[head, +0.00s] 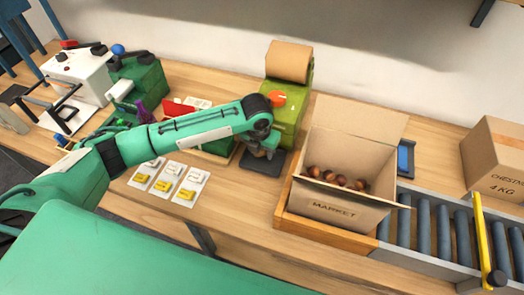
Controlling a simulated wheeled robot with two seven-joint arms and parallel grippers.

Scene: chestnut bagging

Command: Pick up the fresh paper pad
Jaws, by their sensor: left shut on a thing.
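My left arm reaches in from the left across the table. My left gripper (262,152) points down over a dark flat plate (262,163) in front of a green machine (292,105). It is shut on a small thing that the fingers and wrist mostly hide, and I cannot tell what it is. I cannot single out a fresh paper pad for certain. A brown paper block (289,61) sits on top of the green machine. My right gripper is not in view.
An open box marked MARKET (335,212) holds several chestnuts, right of the gripper. A roller conveyor (440,230) with a yellow bar (484,235) and a closed carton (495,160) lie farther right. Cards with white and yellow labels (168,184) lie below the arm. Machines (82,72) crowd the left.

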